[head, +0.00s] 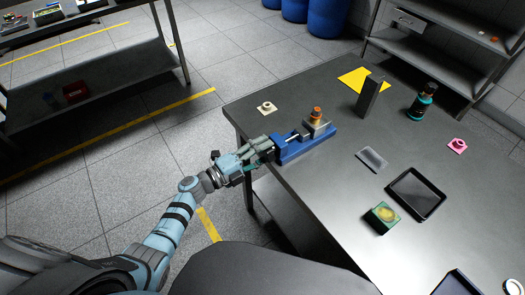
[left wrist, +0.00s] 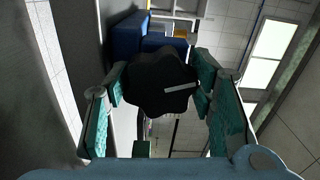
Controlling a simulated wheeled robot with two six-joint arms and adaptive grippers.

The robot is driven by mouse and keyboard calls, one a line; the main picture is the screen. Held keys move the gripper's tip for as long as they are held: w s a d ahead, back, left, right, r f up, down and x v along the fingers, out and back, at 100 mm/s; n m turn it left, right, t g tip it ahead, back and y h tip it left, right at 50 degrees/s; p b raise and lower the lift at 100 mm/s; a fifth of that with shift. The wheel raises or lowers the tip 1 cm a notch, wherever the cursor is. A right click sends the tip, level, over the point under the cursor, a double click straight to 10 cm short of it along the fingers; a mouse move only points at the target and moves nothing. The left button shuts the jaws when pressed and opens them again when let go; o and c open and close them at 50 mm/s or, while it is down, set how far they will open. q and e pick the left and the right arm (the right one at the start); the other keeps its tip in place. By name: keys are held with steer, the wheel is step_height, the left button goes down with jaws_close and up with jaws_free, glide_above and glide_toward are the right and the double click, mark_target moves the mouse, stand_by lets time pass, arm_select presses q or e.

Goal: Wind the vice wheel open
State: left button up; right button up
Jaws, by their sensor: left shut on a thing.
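The blue vice (head: 305,143) sits near the left edge of the grey table. A small part with an orange top (head: 316,116) stands at its jaws. The black, lobed vice wheel (left wrist: 160,84) fills the middle of the left wrist view, with a pale bar-shaped mark on its face. My left gripper (head: 266,149) reaches the vice's left end and is shut on the wheel. In the left wrist view, its teal-padded fingers (left wrist: 162,88) lie on either side of the wheel. The wheel is mostly hidden by the fingers in the head view. My right gripper is not in view.
On the grey table (head: 300,190) are a cream part (head: 266,108), a dark upright block (head: 369,97), a dark bottle (head: 422,102), a pink part (head: 457,145), a black tray (head: 416,193) and a green box (head: 382,217). Shelves and blue barrels (head: 327,15) stand beyond.

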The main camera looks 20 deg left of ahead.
arm_select(q)
steer(key=o, duration=1.2)
steer(key=shift+c, duration=0.2)
steer(key=v, duration=0.8)
